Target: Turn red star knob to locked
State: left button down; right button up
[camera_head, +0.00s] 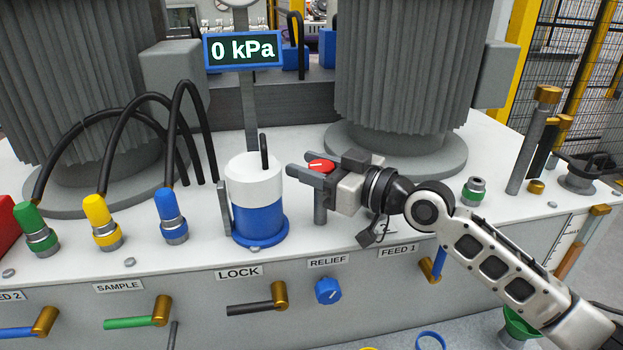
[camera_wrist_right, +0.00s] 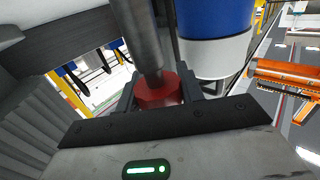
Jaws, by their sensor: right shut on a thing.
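The red star knob (camera_head: 320,165) has a white mark on top and sits on a grey post (camera_head: 320,205) on the bench top, right of the white and blue canister. My right gripper (camera_head: 300,176) reaches in from the right, with its fingers on either side of the knob, shut on it. In the right wrist view the red knob (camera_wrist_right: 157,92) shows between the two fingers, with the grey post running away from it. The fingers hide part of the knob's sides. My left gripper is not in view.
The white and blue canister (camera_head: 256,208) stands close left of my right gripper's fingertips. A display (camera_head: 243,50) reads 0 kPa. The front panel has a black LOCK lever (camera_head: 256,308) and a blue RELIEF knob (camera_head: 328,291). Large grey ribbed cylinders (camera_head: 400,80) stand behind.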

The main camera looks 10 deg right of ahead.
jog(key=o, duration=0.7)
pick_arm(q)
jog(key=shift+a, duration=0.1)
pick_arm(e)
jog(key=shift+d, duration=0.1)
jog(key=v, duration=0.2)
jog(key=b+v, duration=0.1)
jog(key=v, duration=0.4)
jog(key=shift+s+d+f+b, duration=0.25)
jog(key=shift+b, duration=0.15)
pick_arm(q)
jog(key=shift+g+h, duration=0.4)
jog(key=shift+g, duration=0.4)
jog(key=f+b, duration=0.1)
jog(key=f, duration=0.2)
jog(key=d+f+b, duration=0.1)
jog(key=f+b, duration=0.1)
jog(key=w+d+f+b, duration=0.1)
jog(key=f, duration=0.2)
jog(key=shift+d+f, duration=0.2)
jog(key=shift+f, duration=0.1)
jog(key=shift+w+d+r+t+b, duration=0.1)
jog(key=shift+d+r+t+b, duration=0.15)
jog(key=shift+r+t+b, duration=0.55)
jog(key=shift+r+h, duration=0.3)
pick_arm(e)
jog(key=v, duration=0.8)
jog(key=shift+r, duration=0.3)
jog(key=shift+s, duration=0.15)
